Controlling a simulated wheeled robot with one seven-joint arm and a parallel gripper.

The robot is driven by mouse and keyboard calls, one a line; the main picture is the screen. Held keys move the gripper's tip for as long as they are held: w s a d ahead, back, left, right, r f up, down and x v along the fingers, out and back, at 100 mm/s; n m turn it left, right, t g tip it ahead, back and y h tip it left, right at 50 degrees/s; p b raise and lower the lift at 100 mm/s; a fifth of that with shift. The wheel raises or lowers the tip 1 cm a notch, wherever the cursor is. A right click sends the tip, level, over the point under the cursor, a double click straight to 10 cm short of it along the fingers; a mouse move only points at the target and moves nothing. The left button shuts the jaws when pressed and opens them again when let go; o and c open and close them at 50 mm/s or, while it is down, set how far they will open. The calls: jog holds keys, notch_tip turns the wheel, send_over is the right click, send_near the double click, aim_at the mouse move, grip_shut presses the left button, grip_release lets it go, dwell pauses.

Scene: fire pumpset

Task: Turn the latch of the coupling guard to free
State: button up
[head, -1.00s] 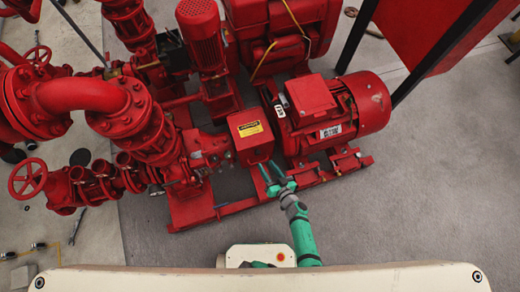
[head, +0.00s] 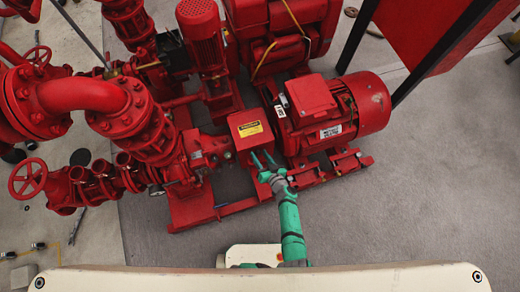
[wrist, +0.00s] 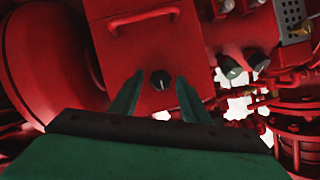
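The coupling guard (head: 252,137) is a red box with a yellow warning label, between the pump and the motor. In the wrist view the guard's red face (wrist: 145,50) carries a bar handle (wrist: 145,18) near the top. The latch (wrist: 160,79) is a small dark round knob below that handle. My gripper (head: 264,160) is at the near side of the guard, its green fingers spread. In the wrist view my gripper (wrist: 157,95) is open, with one finger on each side of the latch in the picture. I cannot tell whether the fingers touch the face.
The red motor (head: 340,110) stands right of the guard, and the pump pipework (head: 130,110) stands left. The red base frame (head: 240,207) runs along the near side. Grey floor (head: 400,200) in front and to the right is clear.

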jog(key=c, duration=1)
jog(key=n+h, duration=0.2)
jog(key=n, duration=0.1)
jog(key=shift+r+t, duration=0.1)
jog(key=shift+t, duration=0.3)
jog(key=shift+a+n+t+h, duration=0.25)
jog(key=shift+n+t+h, duration=0.15)
jog(key=shift+n+h, duration=0.9)
jog(key=shift+s+a+f+n+t+h, duration=0.1)
jog(key=shift+n+t+h, duration=0.3)
jog(key=shift+n, duration=0.65)
jog(key=shift+s+f+n+t+h, duration=0.1)
jog(key=shift+n+t+h, duration=0.25)
jog(key=shift+n, duration=0.7)
jog(key=shift+a+f+n+t+h, duration=0.15)
jog(key=shift+n+t+h, duration=0.1)
jog(key=shift+n, duration=0.4)
jog(key=shift+a+r+n+t+h, duration=0.1)
jog(key=shift+n+t+h, duration=0.1)
jog(key=shift+n, duration=0.45)
